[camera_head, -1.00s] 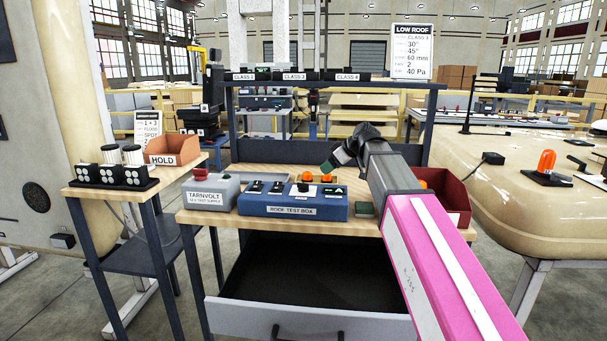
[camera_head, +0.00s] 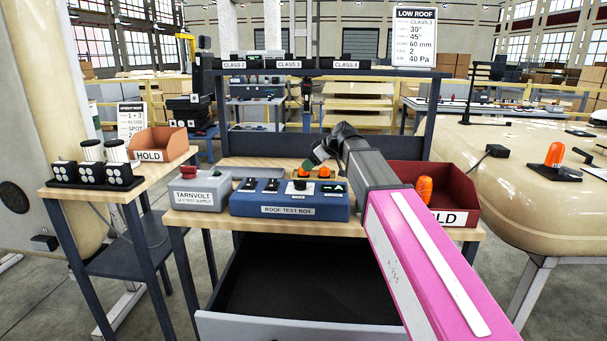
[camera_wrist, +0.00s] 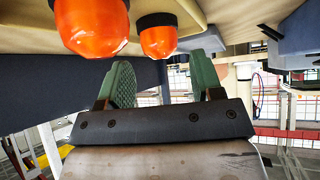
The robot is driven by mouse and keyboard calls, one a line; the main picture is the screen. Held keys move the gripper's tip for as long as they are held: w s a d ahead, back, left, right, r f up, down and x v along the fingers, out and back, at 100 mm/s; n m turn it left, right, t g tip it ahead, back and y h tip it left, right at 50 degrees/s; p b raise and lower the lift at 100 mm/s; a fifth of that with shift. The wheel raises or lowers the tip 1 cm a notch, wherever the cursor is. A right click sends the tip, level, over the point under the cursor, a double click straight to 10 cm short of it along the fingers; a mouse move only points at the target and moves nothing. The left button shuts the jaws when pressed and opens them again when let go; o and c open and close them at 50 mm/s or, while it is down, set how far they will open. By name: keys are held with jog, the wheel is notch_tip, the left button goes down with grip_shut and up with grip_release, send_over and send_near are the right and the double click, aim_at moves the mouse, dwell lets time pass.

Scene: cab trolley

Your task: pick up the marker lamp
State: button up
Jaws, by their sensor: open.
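Two small orange domed lamps, a left one (camera_head: 304,172) and a right one (camera_head: 325,172), stand on the bench behind the blue test box, which hides their lower parts. In the wrist view, which looks upside down, a near orange lamp (camera_wrist: 92,28) and a farther orange lamp (camera_wrist: 160,41) show with dark bases. More orange lamps are in the red bin (camera_head: 425,190) and on the cream roof (camera_head: 554,155). I cannot tell which is the marker lamp. My gripper (camera_head: 314,160), with green finger pads, is open and empty near the bench lamps; its fingers (camera_wrist: 163,75) are apart.
The blue roof test box (camera_head: 290,200) and grey supply (camera_head: 198,193) stand at the bench front. A red HOLD bin (camera_head: 462,192) is at the bench's right. An open drawer (camera_head: 300,325) juts out below. The dark rack post (camera_head: 420,135) rises behind my arm.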

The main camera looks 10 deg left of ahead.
jog(key=shift+x, duration=2.4)
jog(key=shift+r, duration=0.1)
jog(key=c, duration=0.7)
